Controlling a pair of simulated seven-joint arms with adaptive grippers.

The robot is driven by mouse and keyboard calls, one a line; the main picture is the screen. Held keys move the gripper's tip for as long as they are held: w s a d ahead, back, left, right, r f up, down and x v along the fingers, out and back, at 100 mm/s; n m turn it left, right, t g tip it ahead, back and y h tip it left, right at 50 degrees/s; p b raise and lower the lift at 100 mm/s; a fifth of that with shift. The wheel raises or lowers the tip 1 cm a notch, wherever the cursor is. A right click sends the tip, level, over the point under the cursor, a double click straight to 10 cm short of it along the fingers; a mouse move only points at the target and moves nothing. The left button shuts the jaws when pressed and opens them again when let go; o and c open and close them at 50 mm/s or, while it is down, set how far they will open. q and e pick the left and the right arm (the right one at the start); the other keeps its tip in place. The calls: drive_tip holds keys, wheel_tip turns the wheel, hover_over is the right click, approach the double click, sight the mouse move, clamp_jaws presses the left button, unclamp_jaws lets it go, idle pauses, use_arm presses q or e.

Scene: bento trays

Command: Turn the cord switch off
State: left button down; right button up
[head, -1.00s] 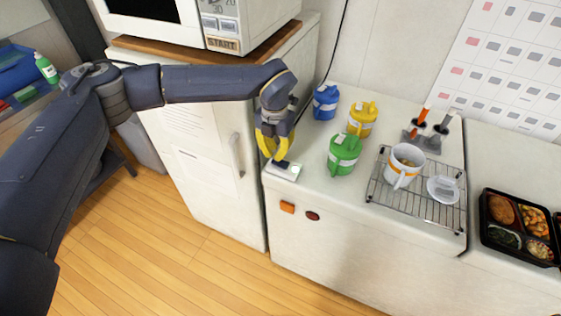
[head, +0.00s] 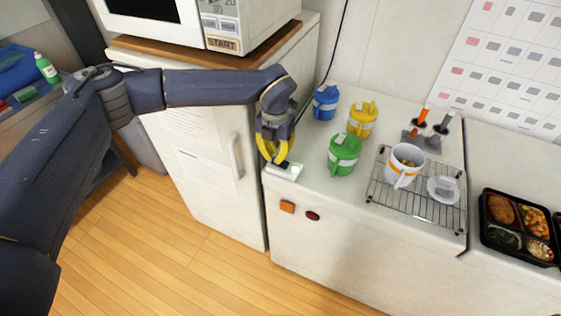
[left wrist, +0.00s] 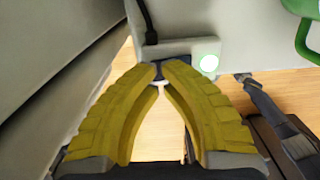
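The cord switch (head: 290,173) is a small white box at the left front corner of the counter. In the left wrist view the cord switch (left wrist: 183,50) has a dark rocker and a round pale-green light that looks lit. My left gripper (head: 278,160) is right over it, pointing down. In the left wrist view my left gripper (left wrist: 160,68) has its yellow fingertips close together at the dark rocker, partly hiding it. I cannot tell whether they touch it. Nothing is seen held. My right gripper is not in view.
Blue (head: 325,102), yellow (head: 362,119) and green (head: 344,154) lidded mugs stand to the right. Beyond are a wire rack (head: 437,212) with a white mug (head: 404,167), and a bento tray (head: 484,221). A fridge (head: 190,190) with a microwave (head: 272,22) stands at the left.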

use_arm(q)
drive_tip(key=shift+f, duration=0.95)
idle(0.6)
drive_tip(key=shift+r, duration=3.55)
